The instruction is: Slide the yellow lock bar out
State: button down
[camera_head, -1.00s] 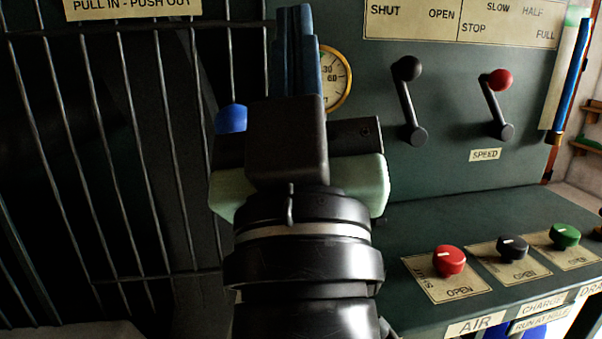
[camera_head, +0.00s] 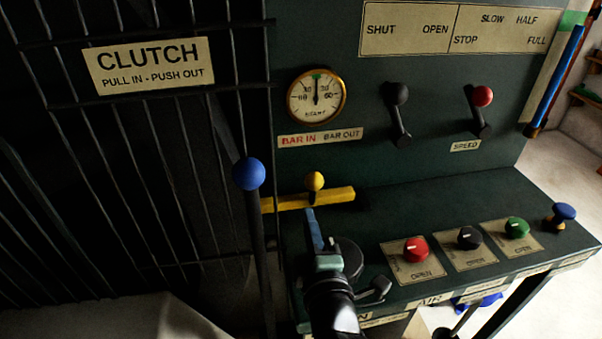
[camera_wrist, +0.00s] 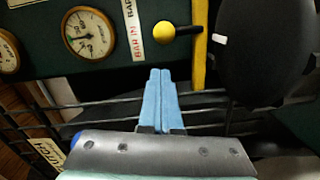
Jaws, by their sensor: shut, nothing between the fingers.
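The yellow lock bar (camera_head: 335,196) lies along the back of the console ledge, with a round yellow knob (camera_head: 314,181) standing from it. Its left end is close to the shaft of the blue-knobbed lever (camera_head: 249,174). My gripper (camera_head: 311,214) has its blue fingers together and empty, with the tips just in front of the bar below the knob in the head view. In the wrist view the bar (camera_wrist: 199,50) and the knob (camera_wrist: 164,32) are ahead of the shut fingers (camera_wrist: 160,72), with a visible gap to the knob.
A "BAR IN / BAR OUT" label (camera_head: 320,137) sits under a round gauge (camera_head: 317,96). Black (camera_head: 397,95) and red (camera_head: 482,97) levers are right of it. Red (camera_head: 416,249), black (camera_head: 469,238) and green (camera_head: 517,228) dials line the ledge. A wire guard with a CLUTCH sign (camera_head: 149,66) is left.

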jog(key=shift+f, duration=0.1)
jog(key=shift+w, duration=0.1)
jog(key=w+a+p, duration=0.1)
jog(key=w, duration=0.8)
jog(key=shift+w+a+f, duration=0.15)
jog(key=shift+w+a, duration=0.1)
jog(key=shift+w, duration=0.1)
jog(key=w+d+b, duration=0.1)
jog(key=d+b, duration=0.6)
jog(key=b, duration=0.3)
jog(key=shift+w+d, duration=0.2)
jog(key=shift+d, duration=0.1)
